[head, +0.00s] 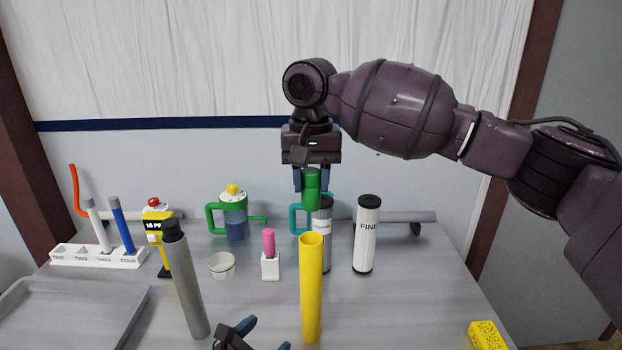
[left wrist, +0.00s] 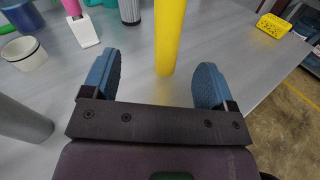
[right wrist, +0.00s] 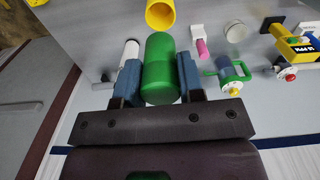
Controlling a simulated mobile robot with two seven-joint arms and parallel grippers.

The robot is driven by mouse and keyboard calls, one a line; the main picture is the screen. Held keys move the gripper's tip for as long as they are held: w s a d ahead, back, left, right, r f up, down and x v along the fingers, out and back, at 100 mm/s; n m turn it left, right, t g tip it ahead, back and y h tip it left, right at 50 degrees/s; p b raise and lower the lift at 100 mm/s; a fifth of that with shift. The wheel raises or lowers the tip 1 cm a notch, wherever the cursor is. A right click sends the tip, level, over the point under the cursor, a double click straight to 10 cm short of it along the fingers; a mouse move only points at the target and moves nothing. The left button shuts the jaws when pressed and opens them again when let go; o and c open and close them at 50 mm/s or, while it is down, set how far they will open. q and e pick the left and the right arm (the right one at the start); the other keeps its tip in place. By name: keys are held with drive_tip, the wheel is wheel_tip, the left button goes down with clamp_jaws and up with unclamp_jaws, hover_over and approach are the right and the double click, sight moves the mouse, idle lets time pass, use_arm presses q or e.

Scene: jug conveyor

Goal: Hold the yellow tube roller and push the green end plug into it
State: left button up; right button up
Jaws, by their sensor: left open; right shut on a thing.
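The yellow tube roller (head: 311,290) stands upright on the grey table, its open top facing up. My right gripper (head: 312,182) is shut on the green end plug (head: 312,192), holding it above and behind the tube, apart from it. In the right wrist view the green plug (right wrist: 159,72) sits between the fingers, with the yellow tube's open end (right wrist: 160,14) beyond it. My left gripper (head: 252,335) is open at the table's front, low and left of the tube. In the left wrist view the yellow tube (left wrist: 169,35) stands ahead of the parted, empty fingers (left wrist: 156,80).
A grey cylinder (head: 187,285) stands tilted left of the tube. White cylinders (head: 367,235), a pink-topped stand (head: 269,258), a white cup (head: 222,265) and a green-handled jug (head: 235,220) are behind. A yellow block (head: 486,336) lies front right; a grey tray (head: 70,310) is left.

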sight(304, 299)
use_arm(q)
drive_tip(key=shift+n+h, duration=0.5)
drive_tip(key=shift+n, duration=0.1)
drive_tip(key=shift+s+d+r+x, duration=0.1)
drive_tip(key=shift+r+x, duration=0.15)
drive_tip(key=shift+x, duration=2.05)
drive_tip(key=shift+s+d+r+x, duration=0.1)
drive_tip(key=shift+d+r+x, duration=0.1)
drive_tip(key=shift+x, duration=2.05)
drive_tip(key=shift+s+d+r+x, duration=0.1)
drive_tip(key=shift+r+x, duration=0.15)
drive_tip(key=shift+x, duration=2.05)
drive_tip(key=shift+a, duration=0.1)
clamp_jaws()
unclamp_jaws()
clamp_jaws()
